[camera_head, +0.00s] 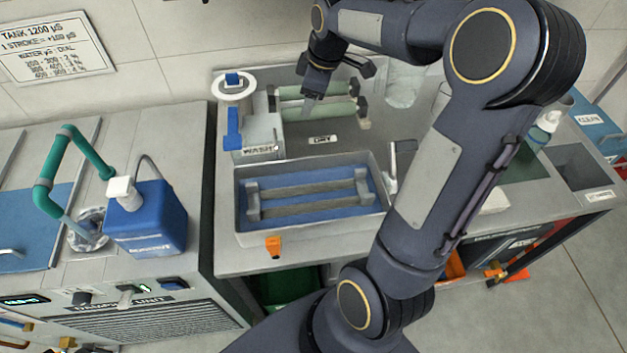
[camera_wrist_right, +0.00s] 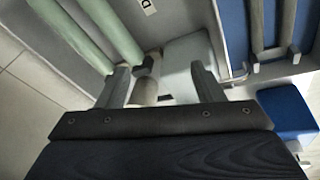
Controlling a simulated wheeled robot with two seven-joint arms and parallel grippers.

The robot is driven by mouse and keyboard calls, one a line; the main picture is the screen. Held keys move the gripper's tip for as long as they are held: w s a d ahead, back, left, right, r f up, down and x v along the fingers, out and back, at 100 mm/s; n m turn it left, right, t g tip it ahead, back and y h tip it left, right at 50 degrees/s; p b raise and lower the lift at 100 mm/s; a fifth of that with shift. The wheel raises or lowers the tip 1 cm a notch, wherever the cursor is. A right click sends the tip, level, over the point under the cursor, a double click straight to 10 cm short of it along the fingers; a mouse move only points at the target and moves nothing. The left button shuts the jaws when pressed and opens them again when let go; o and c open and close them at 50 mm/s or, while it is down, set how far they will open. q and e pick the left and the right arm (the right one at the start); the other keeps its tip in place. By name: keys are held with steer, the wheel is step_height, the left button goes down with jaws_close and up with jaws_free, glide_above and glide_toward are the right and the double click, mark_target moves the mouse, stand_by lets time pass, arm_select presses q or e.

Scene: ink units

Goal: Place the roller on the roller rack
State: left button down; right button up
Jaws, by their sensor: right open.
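Two pale green rollers (camera_head: 318,90) lie side by side between dark end brackets near the wall, behind the DRY label (camera_head: 322,139). They also show at the upper left of the right wrist view (camera_wrist_right: 110,30). The brackets (camera_head: 361,108) look like the rack under them. My right gripper (camera_head: 313,100) is over the left part of these rollers. In the right wrist view its two fingers (camera_wrist_right: 160,85) stand wide apart. A short grey-brown cylinder (camera_wrist_right: 146,90) shows between them; I cannot tell whether it touches a finger. My left gripper is out of view.
A grey tray (camera_head: 312,226) with a blue inside and long bars between two light brackets stands in front. A WASH box (camera_head: 262,140) and a white spool-like part (camera_head: 234,90) are to the left. A blue tank (camera_head: 147,225) stands farther left.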

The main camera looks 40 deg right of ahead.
steer(key=s+a+m+t+y, duration=0.1)
steer(key=s+a+m, duration=0.3)
steer(key=s+a, duration=0.4)
steer(key=s+a+m+t+y, duration=0.1)
steer(key=s+a+m+y, duration=0.1)
steer(key=s+a+m, duration=0.3)
steer(key=s+a, duration=0.4)
steer(key=s, duration=0.5)
steer(key=shift+f+m, duration=0.2)
steer(key=shift+m, duration=0.1)
